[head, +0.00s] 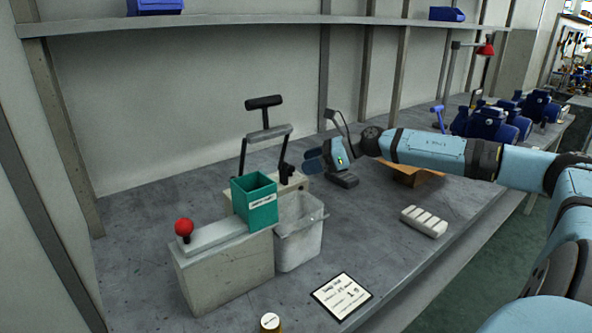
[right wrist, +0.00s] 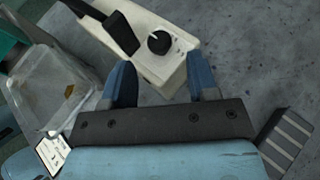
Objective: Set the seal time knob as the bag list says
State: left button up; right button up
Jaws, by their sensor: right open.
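The seal time knob (right wrist: 160,42) is a round black knob with a pale pointer line on top of the cream sealer body (right wrist: 150,62). In the head view the sealer body (head: 298,183) stands behind the teal bin. My right gripper (head: 318,160) is to its right and above the bench. In the right wrist view its two blue fingers (right wrist: 163,83) are apart and empty, with the knob beyond them, untouched. The bag list card (head: 341,296) lies at the bench front; its writing is too small to read. My left gripper is not in view.
A teal bin (head: 255,202) and a clear tub (head: 299,232) stand in front of the sealer. A red ball-topped box (head: 222,265) is at left. A white ribbed block (head: 424,221) and a cardboard tray (head: 412,174) lie right. Blue pumps (head: 490,122) stand far right.

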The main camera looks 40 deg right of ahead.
aim_at(291, 167)
jog(key=shift+x, duration=2.15)
jog(key=shift+r, duration=0.1)
jog(key=c, duration=0.9)
